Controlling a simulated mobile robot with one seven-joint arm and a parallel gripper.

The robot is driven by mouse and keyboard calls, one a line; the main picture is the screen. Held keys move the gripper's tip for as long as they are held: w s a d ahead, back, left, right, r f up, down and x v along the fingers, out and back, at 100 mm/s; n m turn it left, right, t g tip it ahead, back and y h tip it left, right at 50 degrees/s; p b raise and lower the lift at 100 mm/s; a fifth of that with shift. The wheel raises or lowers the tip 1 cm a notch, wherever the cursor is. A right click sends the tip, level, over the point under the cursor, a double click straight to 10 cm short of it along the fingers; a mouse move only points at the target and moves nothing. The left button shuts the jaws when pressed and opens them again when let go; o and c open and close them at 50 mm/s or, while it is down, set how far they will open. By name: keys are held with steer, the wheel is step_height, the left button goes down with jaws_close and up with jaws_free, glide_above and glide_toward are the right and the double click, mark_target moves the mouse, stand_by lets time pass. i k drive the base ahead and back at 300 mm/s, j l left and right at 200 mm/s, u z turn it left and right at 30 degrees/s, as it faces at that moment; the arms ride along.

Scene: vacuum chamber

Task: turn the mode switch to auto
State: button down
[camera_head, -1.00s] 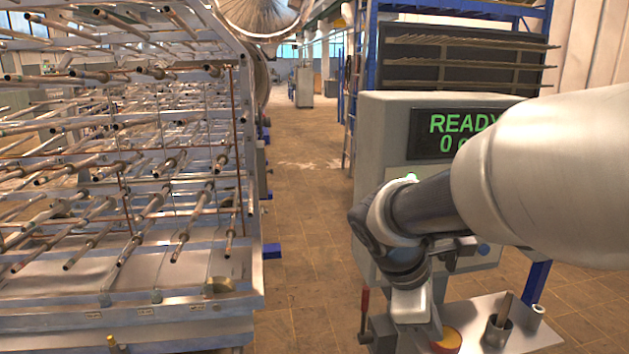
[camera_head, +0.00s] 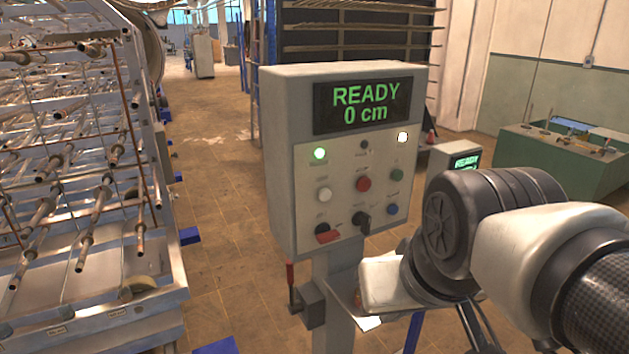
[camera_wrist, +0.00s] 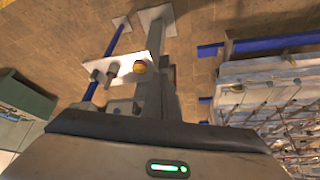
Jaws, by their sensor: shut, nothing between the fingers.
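The control panel (camera_head: 283,180) stands upright in the head view, with a lit "READY 0 cm" display (camera_head: 362,106). Low on its face are two dark rotary switches: a black knob (camera_head: 362,219) and a dark one with a red handle (camera_head: 327,237). Their labels are too small to read, so I cannot tell which is the mode switch or its setting. My gripper (camera_head: 388,284) shows as a pale block below and right of the switches, apart from them as far as I see. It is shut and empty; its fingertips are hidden.
Several buttons and lamps, including a red button (camera_head: 363,184) and a lit green lamp (camera_head: 319,153), surround the switches. A metal rod rack (camera_head: 150,290) stands left. A green cabinet (camera_head: 545,165) stands right. In the wrist view, a shelf with a yellow object (camera_wrist: 139,66) juts from the post.

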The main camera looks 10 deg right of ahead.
mark_target(360, 218)
steer(key=z, duration=0.2)
steer(key=i+l, duration=0.15)
steer(key=l, duration=0.2)
steer(key=i+l, duration=0.1)
steer(key=l, duration=0.3)
steer(key=i+l+z, duration=0.1)
steer(key=l, duration=0.25)
steer(key=i+l, duration=0.2)
steer(key=l, duration=0.2)
